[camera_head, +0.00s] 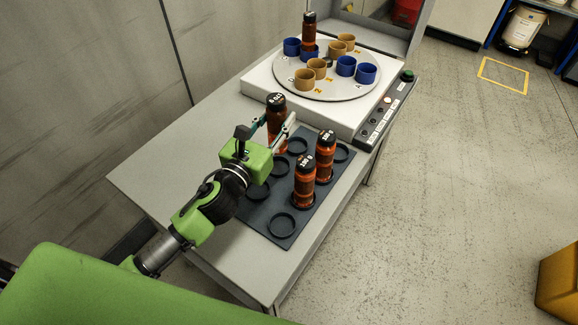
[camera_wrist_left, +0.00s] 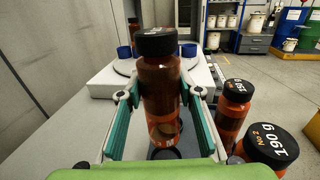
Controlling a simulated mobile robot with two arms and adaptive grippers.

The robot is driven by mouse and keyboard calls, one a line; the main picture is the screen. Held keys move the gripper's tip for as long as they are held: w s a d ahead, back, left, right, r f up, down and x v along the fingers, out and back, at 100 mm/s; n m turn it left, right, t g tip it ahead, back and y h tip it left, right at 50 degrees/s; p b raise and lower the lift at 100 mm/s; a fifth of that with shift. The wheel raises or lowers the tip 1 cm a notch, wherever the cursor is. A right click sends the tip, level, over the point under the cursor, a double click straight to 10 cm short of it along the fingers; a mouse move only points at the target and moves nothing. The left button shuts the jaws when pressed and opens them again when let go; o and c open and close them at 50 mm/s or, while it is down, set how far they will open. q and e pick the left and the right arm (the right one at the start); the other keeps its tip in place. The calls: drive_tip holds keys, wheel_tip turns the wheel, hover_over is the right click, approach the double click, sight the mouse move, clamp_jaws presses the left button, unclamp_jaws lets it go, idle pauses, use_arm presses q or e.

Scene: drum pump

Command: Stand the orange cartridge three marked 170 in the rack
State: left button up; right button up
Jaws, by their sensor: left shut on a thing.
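My left gripper (camera_head: 270,130) is shut on an orange-brown cartridge (camera_head: 276,122) with a black cap, held upright at the back left of the dark rack (camera_head: 262,222). The number on its cap is too small to read. In the left wrist view the cartridge (camera_wrist_left: 160,90) stands between the two green-padded fingers, with a dark ring just below its base. I cannot tell whether it touches the rack. Two other orange cartridges stand in the rack, a near one (camera_head: 304,185) and a far one (camera_head: 326,160). My right gripper is not in view.
Several rack rings are empty, such as the front one (camera_head: 282,226). Behind is a white machine (camera_head: 345,122) with a round turntable (camera_head: 330,88) carrying blue and tan cups. Another cartridge (camera_head: 309,30) stands in a blue cup. The grey bench (camera_head: 150,170) is clear at left.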

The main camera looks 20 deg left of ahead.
sight(272, 137)
use_arm(q)
wheel_tip(272, 137, down, 4)
drive_tip(key=shift+r+b, duration=0.1)
drive_tip(key=shift+b, duration=0.3)
drive_tip(key=shift+f+b, duration=0.7)
drive_tip(key=shift+f, duration=1.7)
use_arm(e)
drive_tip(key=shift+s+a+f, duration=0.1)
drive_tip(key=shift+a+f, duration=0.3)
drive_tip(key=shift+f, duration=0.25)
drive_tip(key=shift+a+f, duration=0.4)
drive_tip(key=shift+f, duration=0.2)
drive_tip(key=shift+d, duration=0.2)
use_arm(q)
drive_tip(key=o, duration=0.9)
drive_tip(key=shift+f, duration=0.15)
drive_tip(key=o, duration=0.4)
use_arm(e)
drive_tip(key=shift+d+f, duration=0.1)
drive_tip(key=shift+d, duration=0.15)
